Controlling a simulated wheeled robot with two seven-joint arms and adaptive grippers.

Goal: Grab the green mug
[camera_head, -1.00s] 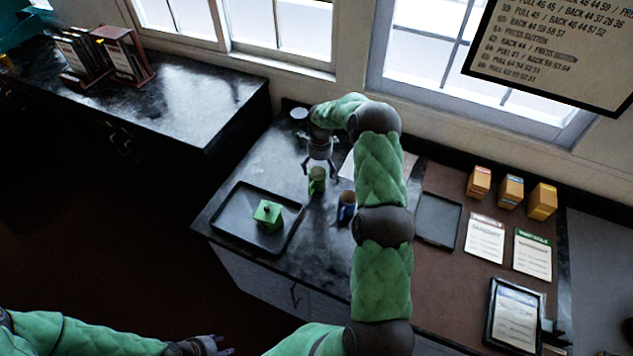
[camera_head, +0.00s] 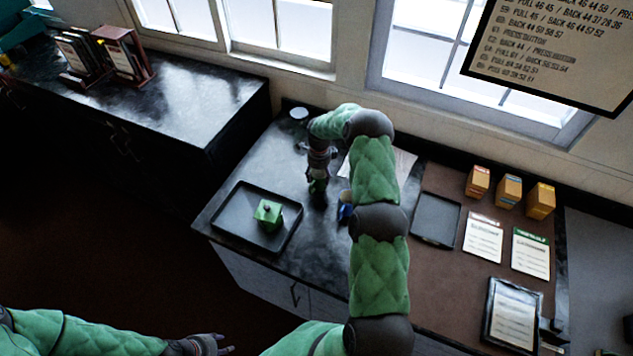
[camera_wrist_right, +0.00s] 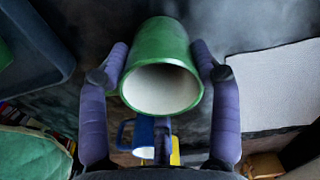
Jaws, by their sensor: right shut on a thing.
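The green mug (camera_head: 319,188) stands on the dark counter, mostly hidden under my right gripper (camera_head: 317,182) in the head view. In the right wrist view the green mug (camera_wrist_right: 160,45) shows its pale inside, with its mouth toward the camera. The fingers of my right gripper (camera_wrist_right: 160,68) lie on both sides of the mug and are shut on it. My left gripper (camera_head: 222,346) is low in the head view, away from the counter, empty with its fingers apart.
A blue mug (camera_head: 345,212) stands close by, partly behind my right arm; it also shows in the wrist view (camera_wrist_right: 143,134). A black tray (camera_head: 234,222) holds a green box with a knob (camera_head: 268,213). Another tray (camera_head: 436,219), cards and orange boxes (camera_head: 509,191) are to the right.

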